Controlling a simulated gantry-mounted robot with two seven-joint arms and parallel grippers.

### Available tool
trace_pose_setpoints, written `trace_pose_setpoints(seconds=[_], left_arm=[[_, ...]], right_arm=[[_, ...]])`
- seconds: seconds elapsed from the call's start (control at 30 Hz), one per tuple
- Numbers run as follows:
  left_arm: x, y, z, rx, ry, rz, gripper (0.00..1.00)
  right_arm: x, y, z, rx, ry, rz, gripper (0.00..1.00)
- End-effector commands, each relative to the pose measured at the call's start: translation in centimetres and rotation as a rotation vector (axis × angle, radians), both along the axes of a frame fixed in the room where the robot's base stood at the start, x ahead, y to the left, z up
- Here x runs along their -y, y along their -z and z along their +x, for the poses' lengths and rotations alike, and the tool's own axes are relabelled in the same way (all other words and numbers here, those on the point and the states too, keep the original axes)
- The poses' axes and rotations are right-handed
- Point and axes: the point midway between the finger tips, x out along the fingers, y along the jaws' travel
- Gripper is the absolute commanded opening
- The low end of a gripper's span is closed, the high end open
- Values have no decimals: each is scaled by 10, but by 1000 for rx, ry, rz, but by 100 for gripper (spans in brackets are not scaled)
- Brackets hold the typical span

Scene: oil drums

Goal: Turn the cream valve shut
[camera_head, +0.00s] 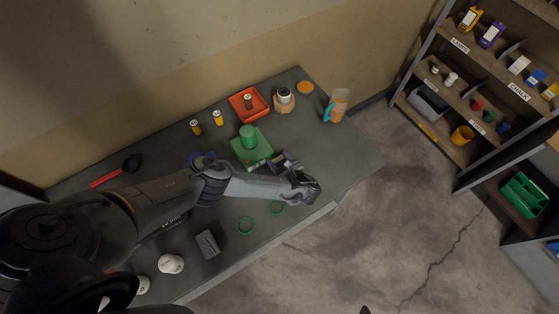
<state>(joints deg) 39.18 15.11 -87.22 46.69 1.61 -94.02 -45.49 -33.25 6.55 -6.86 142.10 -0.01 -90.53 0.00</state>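I cannot make out a cream valve or any oil drum in the head view. Two off-white round objects, one of them clear (171,264), stand at the bench's lower left, partly beside my dark arm; I cannot tell what they are. My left arm reaches in from the left across the bench. My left gripper (306,184) is over the bench's front part, right of the green block; its fingers are too small and dark to tell whether they are open. My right gripper cannot be recognised in view.
The grey bench (345,163) carries a green block with a cylinder (249,138), an orange tray (237,105), a wooden octagonal piece (283,106), green rings (246,226) and a grey box (207,244). Shelves (470,105) stand at the right. The concrete floor between is clear.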

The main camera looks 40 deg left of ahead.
Motion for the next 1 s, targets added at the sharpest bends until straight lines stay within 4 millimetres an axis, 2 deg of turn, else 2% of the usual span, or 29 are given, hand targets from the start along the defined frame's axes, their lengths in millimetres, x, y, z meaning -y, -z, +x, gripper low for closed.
trace_pose_setpoints(seconds=[0.03, 0.2, 0.57, 1.0], left_arm=[[0, 0, 0, 0, 0, 0, 53], [0, 0, 0, 0, 1, -1, 29], [0, -3, -1, 61, 1, -19, 28], [-2, -9, -7, 388, 4, -117, 29]], right_arm=[[0, 0, 0, 0, 0, 0, 97], [1, 0, 0, -1, -2, -3, 97], [2, -6, 0, -1, -7, -10, 97], [1, -29, 0, 0, -4, -5, 97]])
